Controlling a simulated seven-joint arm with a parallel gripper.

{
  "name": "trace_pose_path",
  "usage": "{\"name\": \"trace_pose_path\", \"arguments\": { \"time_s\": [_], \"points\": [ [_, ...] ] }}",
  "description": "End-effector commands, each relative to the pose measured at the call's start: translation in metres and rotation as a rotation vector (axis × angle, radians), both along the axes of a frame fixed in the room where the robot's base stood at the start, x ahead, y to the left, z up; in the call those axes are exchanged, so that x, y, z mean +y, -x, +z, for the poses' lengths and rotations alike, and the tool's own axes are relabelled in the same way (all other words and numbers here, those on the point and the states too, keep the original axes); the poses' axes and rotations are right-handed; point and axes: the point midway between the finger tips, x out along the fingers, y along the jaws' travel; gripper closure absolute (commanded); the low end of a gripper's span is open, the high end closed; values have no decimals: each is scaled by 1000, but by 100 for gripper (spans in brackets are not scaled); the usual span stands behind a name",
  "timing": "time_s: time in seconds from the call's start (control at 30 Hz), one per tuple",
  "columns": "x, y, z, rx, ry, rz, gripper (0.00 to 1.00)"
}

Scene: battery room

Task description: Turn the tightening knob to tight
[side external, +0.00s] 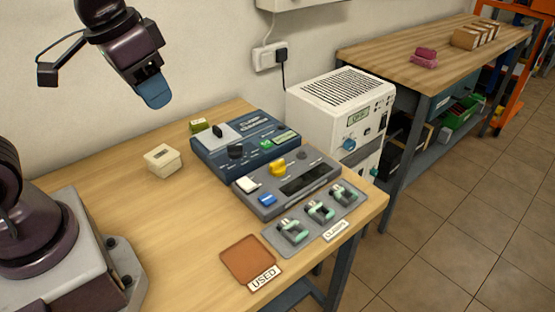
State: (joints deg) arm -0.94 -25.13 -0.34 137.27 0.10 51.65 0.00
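A grey control box (263,209) stands on the wooden table. On its top are a yellow knob (278,167), a smaller grey knob (303,154), a white block (247,184), a blue button (267,199) and a dark display (310,181). Behind it is a blue device (208,163) with a round black knob (235,151), a black lever (217,131) and a green button (266,143). I cannot read which knob is the tightening knob. My gripper (154,92), with blue fingertips, hangs high at the upper left, apart from both boxes. Its finger gap is not discernible.
A grey tray (273,235) with several green clamps lies in front, beside a brown "USED" pad (247,258). A cream box (162,160) and a small green block (200,125) stand at the left. A white unit (320,110) stands behind. The table's left middle is clear.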

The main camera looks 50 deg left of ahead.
Motion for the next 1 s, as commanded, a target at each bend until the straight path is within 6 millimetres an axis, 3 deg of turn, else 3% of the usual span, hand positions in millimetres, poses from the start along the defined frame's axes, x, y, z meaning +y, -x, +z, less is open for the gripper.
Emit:
{"name": "trace_pose_path", "arguments": {
  "time_s": [0.27,0.5,0.7,0.77,0.87,1.0],
  "points": [
    [4,-88,-41,195,-2,0,61],
    [8,-165,-105,311,4,-2,61],
    [11,-215,-152,343,10,-6,61],
    [11,-228,-157,332,10,-7,61],
    [12,-243,-148,294,8,-8,61],
    [12,-247,-151,284,6,-10,61]
  ]
}}
